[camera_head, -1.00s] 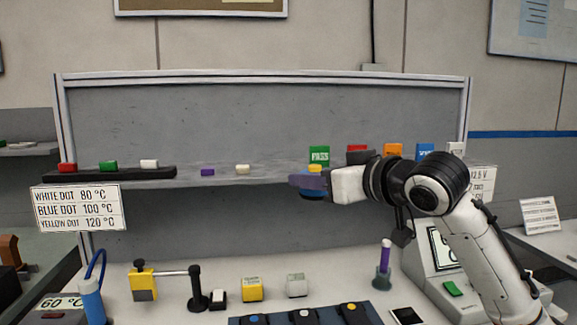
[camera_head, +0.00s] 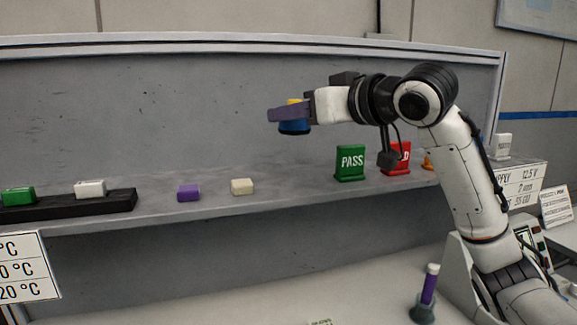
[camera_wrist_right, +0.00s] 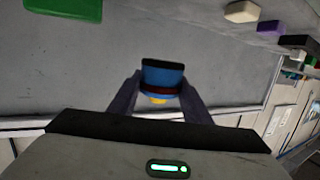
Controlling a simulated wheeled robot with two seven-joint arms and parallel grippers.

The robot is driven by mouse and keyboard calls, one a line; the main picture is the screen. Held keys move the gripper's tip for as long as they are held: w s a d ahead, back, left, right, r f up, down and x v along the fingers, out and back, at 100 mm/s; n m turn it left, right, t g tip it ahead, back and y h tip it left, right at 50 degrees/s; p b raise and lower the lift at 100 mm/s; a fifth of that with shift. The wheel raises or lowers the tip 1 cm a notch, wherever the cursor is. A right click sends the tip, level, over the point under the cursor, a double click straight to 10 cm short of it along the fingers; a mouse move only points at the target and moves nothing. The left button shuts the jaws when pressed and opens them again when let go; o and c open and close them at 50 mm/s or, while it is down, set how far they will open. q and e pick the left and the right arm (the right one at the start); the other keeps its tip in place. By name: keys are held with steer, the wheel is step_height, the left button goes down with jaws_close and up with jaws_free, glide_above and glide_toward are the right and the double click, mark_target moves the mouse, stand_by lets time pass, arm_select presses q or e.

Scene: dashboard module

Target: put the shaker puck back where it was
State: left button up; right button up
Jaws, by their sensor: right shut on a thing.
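The shaker puck, a blue piece with a yellow top (camera_head: 294,127), is held in my right gripper (camera_head: 290,114). It is in the air above the shelf, in front of the grey back panel. In the right wrist view the puck (camera_wrist_right: 163,76) sits between the two dark fingers (camera_wrist_right: 160,92), which are shut on it; a dark reddish band and a yellow part show. My left gripper is not in view.
The grey shelf (camera_head: 300,196) carries a purple block (camera_head: 189,193), a cream block (camera_head: 242,187), a green PASS block (camera_head: 350,162) and a red block (camera_head: 397,158). A black rack (camera_head: 60,208) holds green and white blocks at left.

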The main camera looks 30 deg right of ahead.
glide_above(296, 182)
step_height(296, 182, down, 4)
steer(key=shift+s+f, duration=0.1)
steer(key=shift+f, duration=2.45)
steer(key=shift+f, duration=0.15)
steer(key=o, duration=1.4)
steer(key=shift+f, duration=0.1)
steer(key=shift+o, duration=0.2)
